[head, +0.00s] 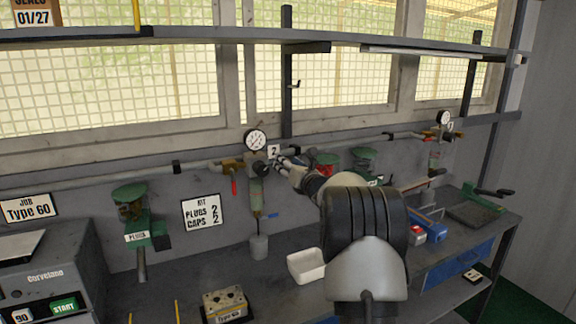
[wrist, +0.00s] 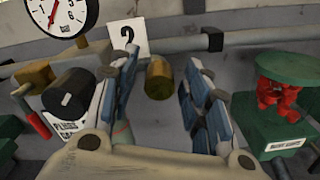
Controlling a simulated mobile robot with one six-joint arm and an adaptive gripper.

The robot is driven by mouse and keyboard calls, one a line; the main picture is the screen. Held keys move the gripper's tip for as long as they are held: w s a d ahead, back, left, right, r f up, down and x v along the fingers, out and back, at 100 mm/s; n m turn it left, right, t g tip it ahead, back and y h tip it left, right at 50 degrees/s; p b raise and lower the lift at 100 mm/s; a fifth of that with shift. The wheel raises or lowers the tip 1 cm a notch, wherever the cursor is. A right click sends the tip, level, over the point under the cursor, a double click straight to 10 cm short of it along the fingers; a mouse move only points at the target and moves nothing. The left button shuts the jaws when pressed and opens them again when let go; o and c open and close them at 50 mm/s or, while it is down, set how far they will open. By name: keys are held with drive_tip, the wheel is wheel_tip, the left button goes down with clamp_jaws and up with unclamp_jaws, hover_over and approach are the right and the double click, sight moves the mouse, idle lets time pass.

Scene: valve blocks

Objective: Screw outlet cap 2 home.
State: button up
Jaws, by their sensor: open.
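A brass cylinder (wrist: 159,77), which looks like the outlet cap, shows between my fingers in the wrist view, below and right of the number 2 tag (wrist: 128,38). My gripper (wrist: 163,60) is open, with one blue-padded finger on each side of the cylinder and a gap on both sides. I cannot tell how far the cylinder is threaded on. In the head view my gripper (head: 279,162) is at the wall pipe beside the number 2 tag (head: 273,151); my fingers and arm hide the cylinder there.
A pressure gauge (wrist: 57,14) and a black knob (wrist: 69,94) are close left of my fingers. A green holder with red parts (wrist: 275,92) stands to the right. In the head view a white bin (head: 306,266) and a block (head: 226,304) stand on the bench below.

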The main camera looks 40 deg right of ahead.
drive_tip(key=shift+c, duration=0.6)
clamp_jaws()
